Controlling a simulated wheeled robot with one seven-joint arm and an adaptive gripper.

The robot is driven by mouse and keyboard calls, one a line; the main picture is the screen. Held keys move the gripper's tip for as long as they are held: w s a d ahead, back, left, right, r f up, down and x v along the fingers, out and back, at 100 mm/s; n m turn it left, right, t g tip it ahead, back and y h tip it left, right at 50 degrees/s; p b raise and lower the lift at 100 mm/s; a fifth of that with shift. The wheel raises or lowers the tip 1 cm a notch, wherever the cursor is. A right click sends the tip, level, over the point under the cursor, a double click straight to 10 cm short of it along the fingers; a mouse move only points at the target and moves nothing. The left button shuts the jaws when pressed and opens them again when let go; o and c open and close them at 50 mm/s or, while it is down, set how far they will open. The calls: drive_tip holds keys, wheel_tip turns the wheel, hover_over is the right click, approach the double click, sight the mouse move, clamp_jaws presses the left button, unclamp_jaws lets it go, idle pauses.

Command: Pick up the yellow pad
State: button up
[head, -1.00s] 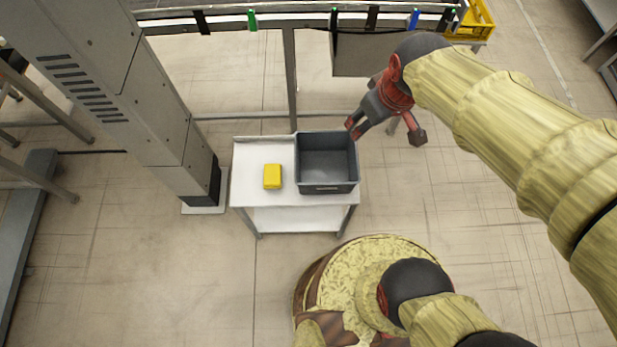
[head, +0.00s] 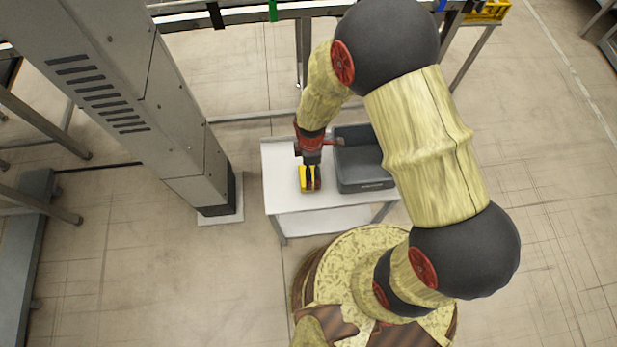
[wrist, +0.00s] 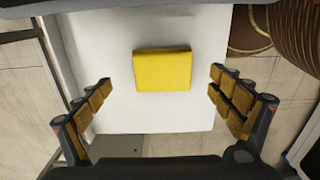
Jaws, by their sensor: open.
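The yellow pad (wrist: 162,70) lies flat on the white top of a small table (wrist: 115,50). In the head view the pad (head: 303,178) is partly hidden by my gripper (head: 313,184), which is over it. In the wrist view my gripper (wrist: 160,92) is open, with one finger on each side of the pad's width and clear space between each finger and the pad. Nothing is between the fingers. How high the fingertips are above the table I cannot tell exactly.
A grey crate (head: 362,180) stands on the table just right of my gripper, partly hidden by my arm. A grey column (head: 160,110) rises left of the table. A conveyor frame (head: 235,18) runs behind it. The tabletop left of the pad is clear.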

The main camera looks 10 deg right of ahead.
drive_tip(key=f, duration=0.1)
drive_tip(key=f+b, duration=0.1)
drive_tip(key=f, duration=0.1)
drive_tip(key=f+b, duration=0.1)
drive_tip(key=shift+s+a+f, duration=0.15)
drive_tip(key=shift+s+a, duration=0.1)
drive_tip(key=shift+f, duration=0.45)
drive_tip(key=shift+r, duration=0.1)
drive_tip(key=c, duration=1.1)
drive_tip(key=shift+c, duration=0.7)
wheel_tip(320, 180, up, 10)
drive_tip(key=p, duration=0.3)
